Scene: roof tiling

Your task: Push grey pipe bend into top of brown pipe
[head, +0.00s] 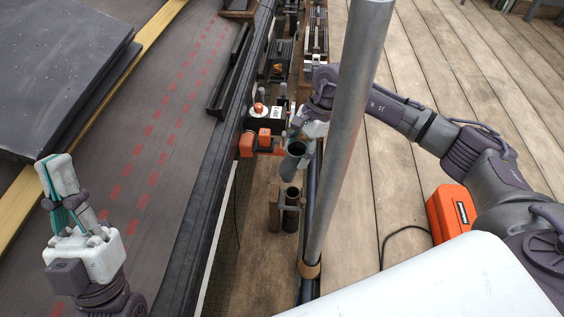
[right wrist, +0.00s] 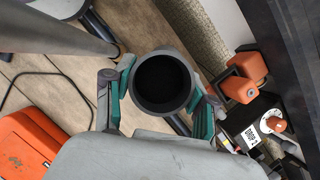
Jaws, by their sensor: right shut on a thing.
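The grey pipe bend (head: 292,160) is held in my right gripper (head: 303,138), with a dark round opening facing up. In the right wrist view the bend (right wrist: 137,97) sits between the two teal-padded fingers of the right gripper (right wrist: 162,90), which press on its sides. The brown pipe (head: 290,215) stands upright just below the bend in the head view, its dark open top showing, with a visible gap in the picture between them.
A tall metal pole (head: 345,130) stands close right of the brown pipe. An orange clamp (head: 247,144) and tools line the roof edge. The dark roof with red markings (head: 150,150) is at left. An orange case (head: 446,208) stands on the wooden deck at right.

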